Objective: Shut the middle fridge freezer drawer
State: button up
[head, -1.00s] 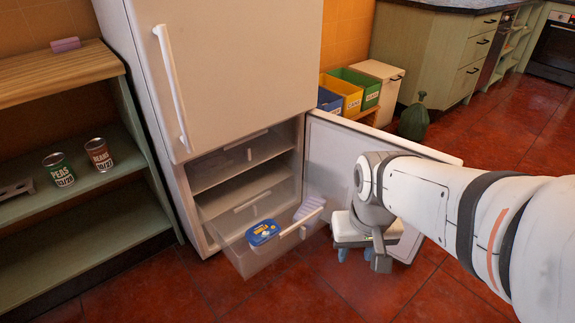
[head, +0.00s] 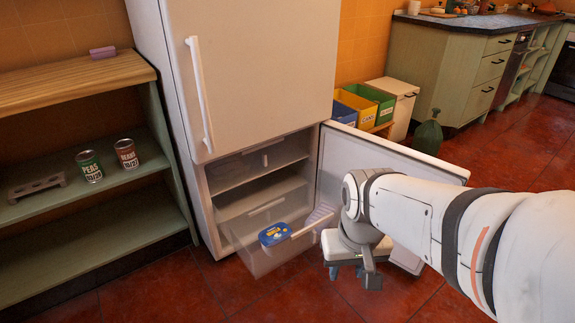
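The fridge freezer (head: 245,75) stands at the centre with its lower door (head: 385,155) swung open to the right. A clear drawer (head: 262,258) is pulled out below the top drawer (head: 240,172), which sits inside the compartment. The pulled-out drawer holds a blue tub (head: 274,234) and a lilac item (head: 318,218), partly hidden by my arm. My gripper (head: 348,272) points down, just right of the drawer front and in front of the open door. Its blue fingertips look apart with nothing between them. Contact with the drawer cannot be told.
Green shelves (head: 80,195) on the left hold a peas can (head: 89,166), a beans can (head: 126,153) and a grey rack (head: 37,187). Coloured bins (head: 365,104) and a green bottle (head: 427,134) stand behind the door. The red floor in front is clear.

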aim_at(313, 232)
jog(key=u, duration=0.05)
jog(key=i, duration=1)
jog(key=u, duration=0.05)
jog(key=k, duration=0.55)
jog(key=z, duration=1.7)
jog(key=k, duration=0.9)
jog(key=u, duration=1.05)
jog(key=i, duration=0.95)
jog(key=u, duration=0.05)
